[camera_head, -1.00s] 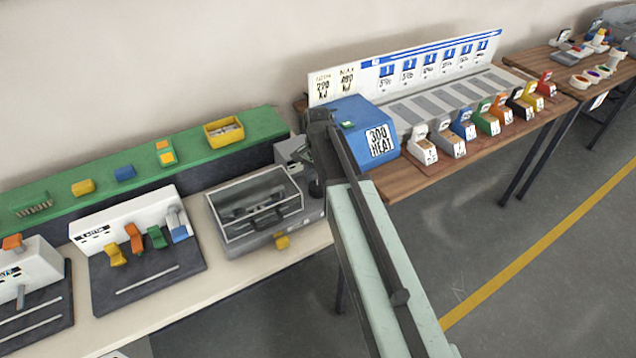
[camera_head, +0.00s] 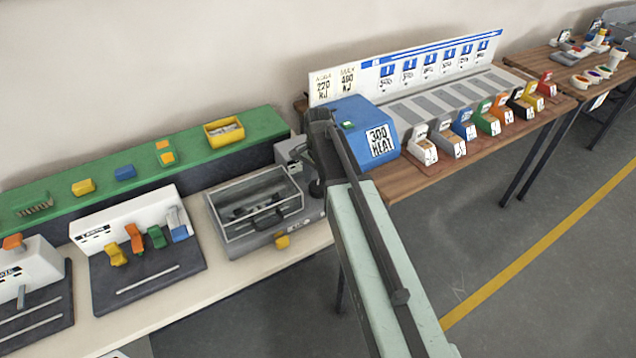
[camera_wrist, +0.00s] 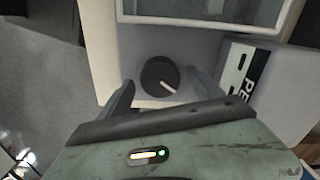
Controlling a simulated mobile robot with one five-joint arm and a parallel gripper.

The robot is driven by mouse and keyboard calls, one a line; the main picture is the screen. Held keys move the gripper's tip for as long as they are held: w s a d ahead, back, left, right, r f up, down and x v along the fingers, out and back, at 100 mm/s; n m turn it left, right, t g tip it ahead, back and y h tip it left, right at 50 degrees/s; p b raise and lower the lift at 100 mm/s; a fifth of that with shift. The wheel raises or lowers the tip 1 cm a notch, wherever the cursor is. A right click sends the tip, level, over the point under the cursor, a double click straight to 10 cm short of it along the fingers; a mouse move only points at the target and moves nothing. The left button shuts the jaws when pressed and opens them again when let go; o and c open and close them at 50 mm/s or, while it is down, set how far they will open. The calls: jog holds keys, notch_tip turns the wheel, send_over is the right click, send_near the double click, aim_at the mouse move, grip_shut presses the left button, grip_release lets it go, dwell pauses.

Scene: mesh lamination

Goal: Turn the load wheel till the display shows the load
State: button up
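A dark round knob (camera_wrist: 160,76) with a white pointer line sits on a pale panel in the wrist view. It looks like the load wheel, and its pointer slants down to the right. My gripper (camera_wrist: 161,80) has its two fingers apart, one on each side of the knob; I cannot tell whether they touch it. In the head view my arm reaches to the right end of a grey machine (camera_head: 238,240) with a clear lid, and hides the knob. A blue box (camera_head: 355,108) behind my arm has a small green display (camera_head: 348,124), too small to read.
A pale bench (camera_head: 190,295) carries the machine and a dark board with coloured clips (camera_head: 130,285). A green shelf (camera_head: 100,180) runs behind. A wooden table (camera_head: 440,172) with several coloured holders stands to the right. Open floor lies in front.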

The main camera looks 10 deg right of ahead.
aim_at(318, 186)
jog(key=shift+r, duration=0.1)
notch_tip(318, 186, up, 8)
jog(key=p, duration=0.8)
jog(key=shift+f, duration=0.2)
jog(key=shift+s, duration=0.2)
jog(key=s+n, duration=1.1)
jog(key=s, duration=0.3)
jog(key=shift+s, duration=0.15)
